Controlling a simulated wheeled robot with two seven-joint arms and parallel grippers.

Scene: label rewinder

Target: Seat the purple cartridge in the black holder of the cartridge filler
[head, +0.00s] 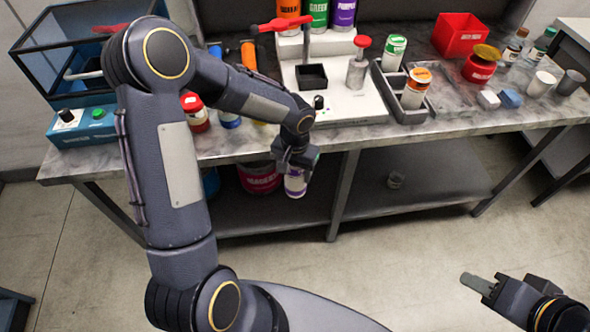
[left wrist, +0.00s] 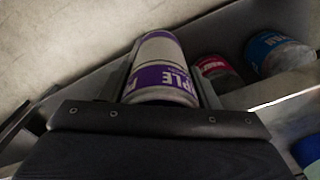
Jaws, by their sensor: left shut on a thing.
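The purple cartridge (head: 295,184) is white with a purple label band. My left gripper (head: 297,165) is shut on it and holds it in front of the table's front edge, below the tabletop. In the left wrist view the cartridge (left wrist: 158,75) sits between the fingers. The black holder (head: 311,77) is a square open cup on the white base of the cartridge filler (head: 345,102), and it looks empty. My right gripper (head: 478,284) is at the lower right, away from the table; its finger gap cannot be made out.
A grey tray (head: 408,115) right of the filler holds an orange-labelled cartridge (head: 416,87) and a green one (head: 394,52). A red-topped bottle (head: 359,66) stands on the filler's base. Buckets (head: 258,177) stand on the lower shelf behind my left gripper.

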